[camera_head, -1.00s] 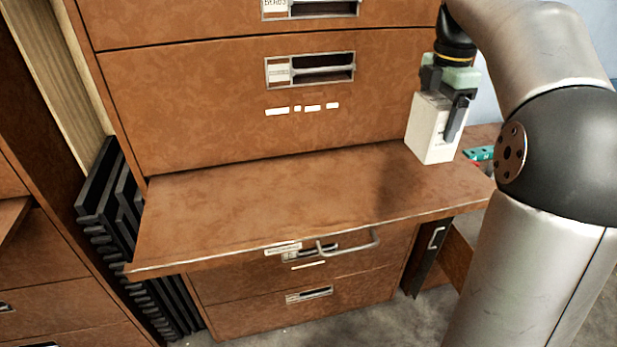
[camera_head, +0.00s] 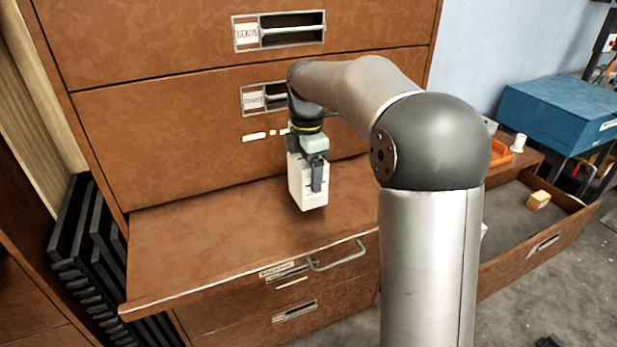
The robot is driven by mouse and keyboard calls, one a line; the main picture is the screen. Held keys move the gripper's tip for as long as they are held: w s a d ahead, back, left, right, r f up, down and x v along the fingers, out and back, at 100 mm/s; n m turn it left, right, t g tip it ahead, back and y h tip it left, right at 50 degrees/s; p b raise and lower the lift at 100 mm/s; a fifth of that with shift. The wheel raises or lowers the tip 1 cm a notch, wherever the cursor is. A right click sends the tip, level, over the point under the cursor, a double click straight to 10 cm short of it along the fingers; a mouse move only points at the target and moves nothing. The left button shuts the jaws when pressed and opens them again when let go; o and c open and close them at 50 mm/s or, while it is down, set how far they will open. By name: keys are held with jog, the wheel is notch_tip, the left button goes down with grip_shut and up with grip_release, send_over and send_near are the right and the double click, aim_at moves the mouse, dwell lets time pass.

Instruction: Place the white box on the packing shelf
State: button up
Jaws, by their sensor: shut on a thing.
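The white box (camera_head: 301,190) is upright in my gripper (camera_head: 313,172), which is shut on it and points down. A dark finger lies against the box's right side; the other finger is hidden. The box hangs over the brown pull-out shelf (camera_head: 200,245) of the wooden cabinet, toward the shelf's right part. Whether the bottom of the box touches the shelf is hard to tell; it looks close above it. My arm covers the shelf's right end.
Cabinet drawers with label holders (camera_head: 278,30) rise behind the shelf. A metal handle (camera_head: 338,257) sticks out at its front. Black racks (camera_head: 85,240) stand at left. At right are an open drawer (camera_head: 530,250) with a small wooden block (camera_head: 538,200) and a blue box (camera_head: 562,112). The shelf's left part is clear.

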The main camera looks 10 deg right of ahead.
jog(key=shift+f, duration=1.35)
jog(key=shift+f, duration=0.2)
jog(key=o, duration=1.1)
jog(key=shift+c, duration=0.2)
